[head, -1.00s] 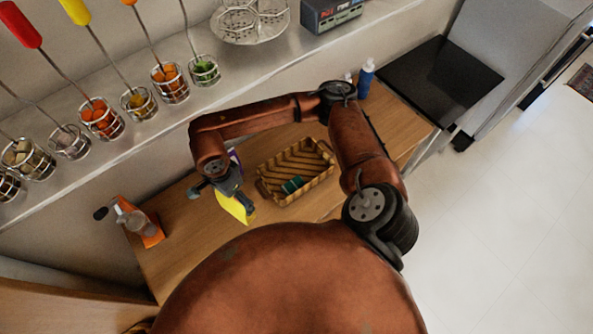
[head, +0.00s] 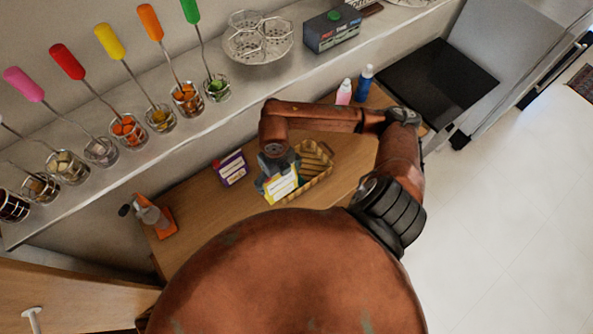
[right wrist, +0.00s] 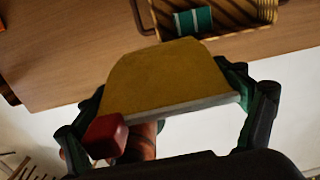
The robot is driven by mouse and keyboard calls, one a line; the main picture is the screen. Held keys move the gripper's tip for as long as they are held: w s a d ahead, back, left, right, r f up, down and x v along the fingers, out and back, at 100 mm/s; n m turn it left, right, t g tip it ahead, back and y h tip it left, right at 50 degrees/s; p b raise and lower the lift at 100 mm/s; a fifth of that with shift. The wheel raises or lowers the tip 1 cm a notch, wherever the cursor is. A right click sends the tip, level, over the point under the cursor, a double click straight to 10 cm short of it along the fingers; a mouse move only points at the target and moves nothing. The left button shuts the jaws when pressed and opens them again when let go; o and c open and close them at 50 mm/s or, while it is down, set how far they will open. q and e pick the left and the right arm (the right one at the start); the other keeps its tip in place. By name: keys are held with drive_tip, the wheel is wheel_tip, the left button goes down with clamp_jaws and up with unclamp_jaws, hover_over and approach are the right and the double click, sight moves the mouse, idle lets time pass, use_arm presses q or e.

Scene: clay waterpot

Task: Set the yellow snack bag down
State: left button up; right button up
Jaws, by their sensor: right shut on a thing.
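My right gripper (head: 277,184) is shut on the yellow snack bag (head: 284,190), which shows a pale label in the head view. In the right wrist view the bag (right wrist: 168,80) is a plain yellow face with a pale edge, between the two fingers (right wrist: 170,108). A red piece (right wrist: 105,136) shows at its lower left corner. In the head view the bag overlaps the left end of the wicker basket (head: 318,160). In the right wrist view the basket lies beyond the bag, at the upper right. The bag's height above the table is hard to tell. My left gripper is not in view.
A green and white striped item (right wrist: 192,21) lies in the basket. A purple box (head: 230,168) stands left of my gripper on the wooden table (head: 205,205). An orange item (head: 166,216) stands at the table's left end. Two bottles (head: 345,92) stand at the back right.

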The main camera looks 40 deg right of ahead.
drive_tip(key=w+d+f+b, duration=0.9)
drive_tip(key=w+d+f, duration=0.1)
drive_tip(key=f, duration=0.3)
drive_tip(key=shift+a, duration=0.1)
drive_tip(key=shift+f, duration=0.1)
drive_tip(key=o, duration=1.6)
